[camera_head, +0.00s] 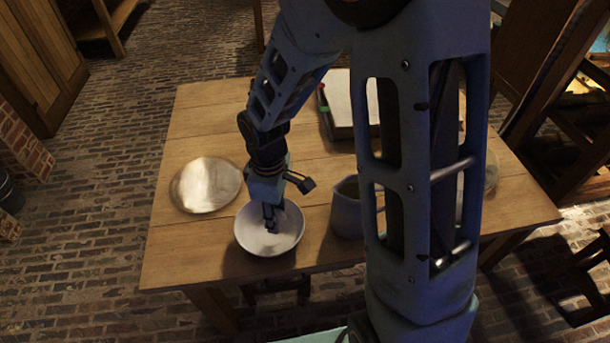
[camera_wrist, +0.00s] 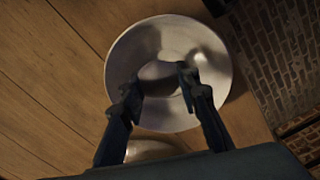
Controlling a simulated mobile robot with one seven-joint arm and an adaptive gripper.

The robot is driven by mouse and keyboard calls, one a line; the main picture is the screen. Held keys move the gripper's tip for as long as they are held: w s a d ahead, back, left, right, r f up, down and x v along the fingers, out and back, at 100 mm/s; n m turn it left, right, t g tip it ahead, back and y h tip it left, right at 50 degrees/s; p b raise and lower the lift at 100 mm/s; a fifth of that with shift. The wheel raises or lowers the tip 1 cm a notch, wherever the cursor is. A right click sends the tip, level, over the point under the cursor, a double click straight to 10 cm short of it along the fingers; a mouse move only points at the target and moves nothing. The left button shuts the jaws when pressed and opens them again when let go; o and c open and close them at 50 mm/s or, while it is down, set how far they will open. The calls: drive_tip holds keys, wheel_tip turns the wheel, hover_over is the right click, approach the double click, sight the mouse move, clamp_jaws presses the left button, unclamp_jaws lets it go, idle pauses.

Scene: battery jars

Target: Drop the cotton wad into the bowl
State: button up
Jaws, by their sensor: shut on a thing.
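The white bowl (camera_head: 255,240) stands near the front edge of the wooden table, left of centre. It also fills the middle of the wrist view (camera_wrist: 140,45). My gripper (camera_head: 271,226) points down over the bowl, its fingertips within the rim's outline. In the wrist view my gripper (camera_wrist: 158,80) is shut on a rounded, shaded greyish-brown thing, which I take to be the cotton wad (camera_wrist: 158,76). The wad is hidden in the head view. I cannot tell how far it is above the bowl's bottom.
A round shiny plate (camera_head: 206,184) lies left of the bowl. A grey jug (camera_head: 346,212) stands close on the right, partly behind my arm. A flat pale-topped thing (camera_head: 340,92) lies at the back. The table's left front (camera_head: 180,250) is clear.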

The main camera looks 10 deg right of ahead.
drive_tip(key=shift+f, duration=0.2)
drive_tip(key=o, duration=1.1)
drive_tip(key=shift+r, duration=0.15)
wheel_tip(320, 180, up, 12)
